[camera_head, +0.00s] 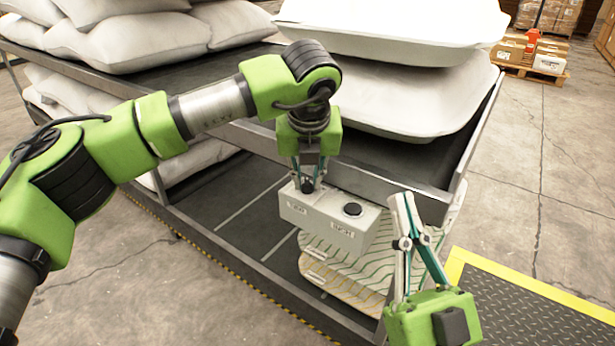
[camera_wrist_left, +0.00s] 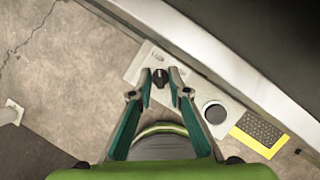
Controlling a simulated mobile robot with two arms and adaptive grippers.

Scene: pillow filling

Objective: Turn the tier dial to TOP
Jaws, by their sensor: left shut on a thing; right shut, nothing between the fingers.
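A light grey control box (camera_head: 322,222) is fixed at the front edge of the rack, with two small labels on its front face. The tier dial (camera_wrist_left: 160,78) is a small black knob on the box's top, at its left part in the head view. My left gripper (camera_head: 307,186) points down over it and is shut on it, one fingertip on each side. The fingers partly hide the dial, and I cannot tell its setting. A round black button (camera_head: 351,209) sits on the right part of the box. My right gripper (camera_head: 403,200) is shut and empty, right of the box.
White trays (camera_head: 410,110) are stacked on the rack's upper shelf, with white pillows (camera_head: 140,35) to the left. Patterned boards (camera_head: 345,275) lie below the box. A yellow-edged dark floor plate (camera_head: 530,305) is at lower right. Open concrete floor lies right of the rack.

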